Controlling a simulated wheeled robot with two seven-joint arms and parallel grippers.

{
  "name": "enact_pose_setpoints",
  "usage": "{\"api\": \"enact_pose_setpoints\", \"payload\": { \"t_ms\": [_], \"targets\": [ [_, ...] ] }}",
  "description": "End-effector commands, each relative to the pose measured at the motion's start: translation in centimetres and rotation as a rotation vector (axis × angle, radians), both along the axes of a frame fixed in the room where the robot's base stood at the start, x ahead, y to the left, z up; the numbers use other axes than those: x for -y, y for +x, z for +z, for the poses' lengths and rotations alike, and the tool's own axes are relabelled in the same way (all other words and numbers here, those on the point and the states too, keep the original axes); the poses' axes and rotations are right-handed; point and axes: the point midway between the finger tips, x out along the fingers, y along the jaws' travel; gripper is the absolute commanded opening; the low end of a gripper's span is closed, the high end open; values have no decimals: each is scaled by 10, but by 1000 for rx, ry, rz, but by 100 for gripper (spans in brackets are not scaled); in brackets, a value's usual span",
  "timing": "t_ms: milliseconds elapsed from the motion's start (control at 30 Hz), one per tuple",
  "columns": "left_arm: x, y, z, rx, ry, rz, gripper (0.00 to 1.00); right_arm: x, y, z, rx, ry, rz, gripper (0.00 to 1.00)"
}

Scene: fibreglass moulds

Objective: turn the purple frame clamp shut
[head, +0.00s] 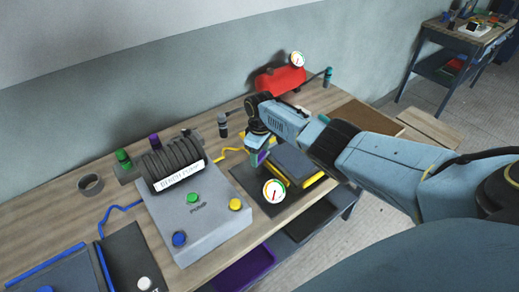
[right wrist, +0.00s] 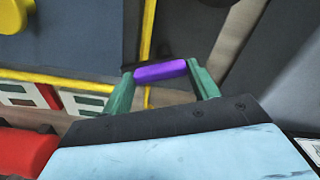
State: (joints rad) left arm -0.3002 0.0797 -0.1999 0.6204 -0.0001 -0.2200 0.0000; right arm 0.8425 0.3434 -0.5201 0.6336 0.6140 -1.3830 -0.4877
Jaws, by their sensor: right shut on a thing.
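The purple frame clamp (right wrist: 162,72) is a small purple bar between the green fingers of my right gripper (right wrist: 163,82) in the right wrist view. The right gripper is shut on it. In the head view the right gripper (head: 257,158) reaches down at the left edge of the dark mould with yellow edging (head: 300,163), and a bit of purple shows at its fingertips. Most of the clamp is hidden there by the gripper, so its turn angle cannot be told. My left gripper is not in view.
A grey pump box (head: 200,225) with coloured buttons stands left of the mould. A round gauge (head: 273,191) is in front of the mould, and a red tank (head: 280,80) is behind. A yellow hose (head: 228,151) runs between. Bare wood (head: 60,215) shows at left.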

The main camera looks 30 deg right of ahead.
Motion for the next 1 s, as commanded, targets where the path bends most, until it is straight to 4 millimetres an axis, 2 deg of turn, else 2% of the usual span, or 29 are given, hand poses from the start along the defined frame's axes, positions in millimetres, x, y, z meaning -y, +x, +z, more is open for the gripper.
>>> {"api": "enact_pose_setpoints", "payload": {
  "t_ms": [200, 500, 1000],
  "targets": [
    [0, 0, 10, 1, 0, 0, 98, 0, -1, 2, -1, 1, -184, 37],
    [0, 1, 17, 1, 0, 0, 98, 1, -2, 1, 0, -1, -357, 37],
    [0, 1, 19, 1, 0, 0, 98, 2, -2, 1, 1, -2, -436, 37]
  ]
}}
